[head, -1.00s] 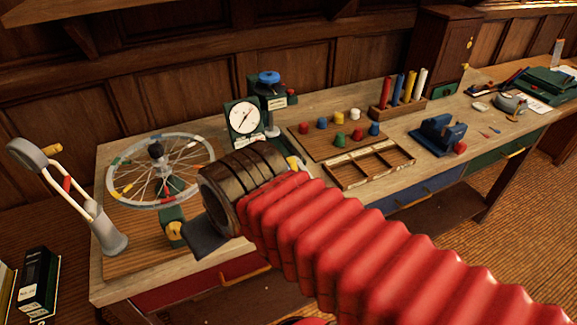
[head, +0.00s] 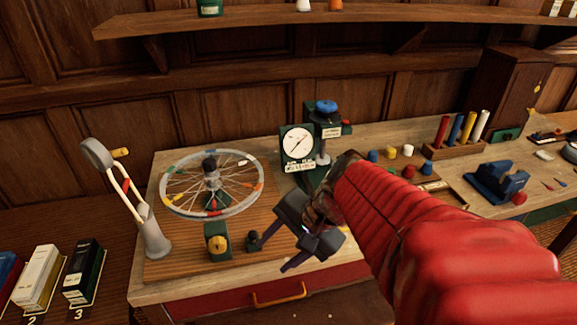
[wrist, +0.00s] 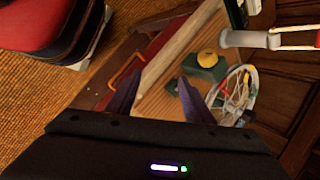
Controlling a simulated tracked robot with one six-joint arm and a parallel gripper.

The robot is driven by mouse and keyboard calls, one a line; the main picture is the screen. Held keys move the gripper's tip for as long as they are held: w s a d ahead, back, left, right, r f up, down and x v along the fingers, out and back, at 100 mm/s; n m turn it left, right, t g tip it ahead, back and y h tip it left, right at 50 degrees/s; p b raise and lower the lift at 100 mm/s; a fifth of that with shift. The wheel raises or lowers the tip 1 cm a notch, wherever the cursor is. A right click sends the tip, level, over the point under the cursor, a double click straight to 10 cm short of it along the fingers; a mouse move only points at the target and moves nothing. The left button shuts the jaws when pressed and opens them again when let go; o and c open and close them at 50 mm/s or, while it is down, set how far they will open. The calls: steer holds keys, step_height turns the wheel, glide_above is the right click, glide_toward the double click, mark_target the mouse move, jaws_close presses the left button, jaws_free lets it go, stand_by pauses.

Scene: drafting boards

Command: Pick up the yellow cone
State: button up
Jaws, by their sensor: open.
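A small yellow rounded, cone-like piece (head: 217,243) sits on a dark green block at the front of the wooden board, below the spoked wheel. Its exact shape is hard to tell at this size. The yellow piece (wrist: 208,57) also shows in the wrist view, beyond and right of the finger tips. My gripper (head: 268,257) is open and empty, to the right of the yellow piece in the head view and apart from it. In the wrist view, my gripper (wrist: 160,78) has its two dark fingers spread above the board's front edge.
A spoked wheel (head: 252,206) stands behind the green block. A grey lamp-like stand (head: 152,235) is to the left. A dial gauge (head: 297,145) stands behind my gripper. Colored pegs (head: 409,171) stand to the right. A red drawer (head: 220,306) fronts the bench.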

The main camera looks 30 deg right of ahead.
steer(key=d+f+m+t+h, duration=0.1)
steer(key=d+m+t+h, duration=0.2)
steer(key=d+m+t, duration=0.6)
steer(key=d+m, duration=1.3)
steer(key=d, duration=0.6)
steer(key=shift+w+f, duration=0.3)
steer(key=shift+f, duration=0.05)
steer(key=x, duration=0.8)
steer(key=shift+a, duration=0.1)
steer(key=shift+w+f, duration=0.1)
steer(key=shift+w, duration=0.2)
steer(key=shift+w, duration=0.1)
